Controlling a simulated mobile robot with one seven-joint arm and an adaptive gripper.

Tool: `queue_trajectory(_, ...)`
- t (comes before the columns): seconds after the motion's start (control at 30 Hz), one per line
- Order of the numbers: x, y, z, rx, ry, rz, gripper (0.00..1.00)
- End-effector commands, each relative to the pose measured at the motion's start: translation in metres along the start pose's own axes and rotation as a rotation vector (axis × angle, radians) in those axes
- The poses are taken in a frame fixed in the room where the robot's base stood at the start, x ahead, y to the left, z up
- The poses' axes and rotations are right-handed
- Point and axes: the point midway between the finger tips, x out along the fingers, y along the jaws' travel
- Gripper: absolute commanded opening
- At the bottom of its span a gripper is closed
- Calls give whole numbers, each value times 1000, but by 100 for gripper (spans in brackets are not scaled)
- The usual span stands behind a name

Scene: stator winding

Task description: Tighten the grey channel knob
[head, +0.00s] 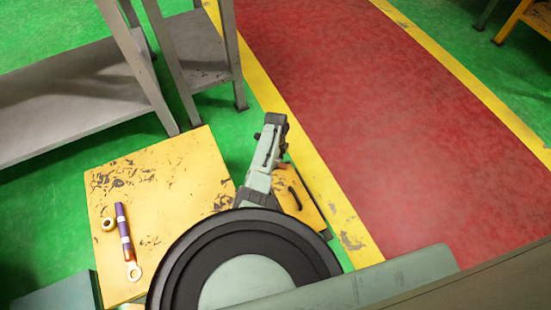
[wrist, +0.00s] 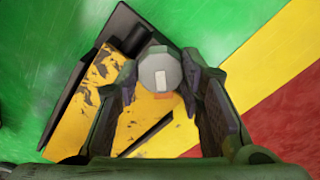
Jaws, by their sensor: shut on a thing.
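The grey channel knob (wrist: 162,71) shows in the wrist view as a faceted round head with a small pale rectangle on its face. It stands between the two dark fingers of my gripper (wrist: 161,82), which is shut on it. A small orange patch shows just below the knob. Behind it is a worn yellow surface (wrist: 88,105) with a dark slot or bar across it. In the head view my arm covers this spot, and I cannot make out the knob or the fingertips there.
A worn yellow top (head: 165,185) carries a purple tool (head: 123,228) with a ring end and a small brass ring (head: 108,224). Grey shelving (head: 70,95) stands at upper left. The red floor lane (head: 400,130) at right is clear.

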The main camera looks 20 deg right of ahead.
Motion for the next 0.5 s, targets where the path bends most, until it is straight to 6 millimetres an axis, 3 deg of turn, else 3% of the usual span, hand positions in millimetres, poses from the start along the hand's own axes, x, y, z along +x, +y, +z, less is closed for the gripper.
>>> queue_trajectory(0.5,-1,1,1,106,1,5,7)
